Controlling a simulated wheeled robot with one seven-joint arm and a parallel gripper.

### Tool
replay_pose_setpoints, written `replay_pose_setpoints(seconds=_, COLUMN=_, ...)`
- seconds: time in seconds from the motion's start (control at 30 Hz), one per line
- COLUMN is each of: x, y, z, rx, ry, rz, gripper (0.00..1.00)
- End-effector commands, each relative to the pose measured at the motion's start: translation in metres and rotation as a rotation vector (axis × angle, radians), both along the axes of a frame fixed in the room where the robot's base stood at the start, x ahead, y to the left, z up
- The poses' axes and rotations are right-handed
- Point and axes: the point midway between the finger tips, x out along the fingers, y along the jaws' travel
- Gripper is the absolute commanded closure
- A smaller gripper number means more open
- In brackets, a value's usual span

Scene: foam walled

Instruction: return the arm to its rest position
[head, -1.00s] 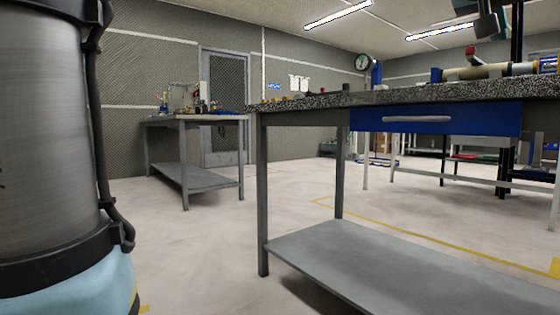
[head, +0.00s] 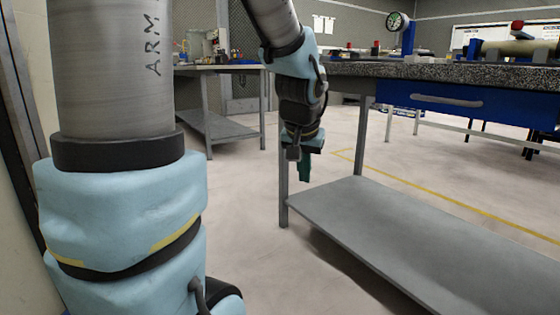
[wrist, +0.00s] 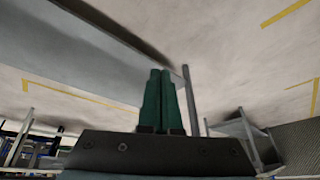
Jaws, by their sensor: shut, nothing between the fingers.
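My gripper (head: 304,178) hangs from my arm in the middle of the head view, pointing down. It is in front of the near workbench's left end, below the level of the bench top. In the wrist view its green fingers (wrist: 162,75) lie together with nothing between them. My upper arm and blue-padded joint fill the left of the head view.
The near workbench (head: 440,71) has a speckled top, a blue drawer (head: 440,97) and a grey lower shelf (head: 400,245). Another bench (head: 215,125) stands behind my arm. A round gauge (head: 397,20) stands at the back. Open floor lies left of the shelf.

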Motion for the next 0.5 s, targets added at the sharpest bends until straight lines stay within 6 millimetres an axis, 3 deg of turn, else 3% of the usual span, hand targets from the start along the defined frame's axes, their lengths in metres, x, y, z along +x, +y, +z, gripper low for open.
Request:
replay_pose_setpoints(seconds=0.03, x=-0.009, y=0.025, z=-0.007, rx=0.01, ry=0.052, rz=0.047, gripper=1.0)
replay_pose_setpoints(seconds=0.1, x=-0.023, y=0.052, z=-0.021, rx=0.017, ry=0.112, rz=0.096, gripper=1.0)
replay_pose_setpoints(seconds=0.3, x=-0.07, y=0.109, z=-0.05, rx=0.015, ry=0.262, rz=0.219, gripper=1.0)
replay_pose_setpoints(seconds=0.4, x=-0.092, y=0.126, z=-0.054, rx=0.007, ry=0.32, rz=0.267, gripper=1.0)
replay_pose_setpoints(seconds=0.5, x=-0.089, y=0.123, z=-0.033, rx=0.007, ry=0.31, rz=0.256, gripper=1.0)
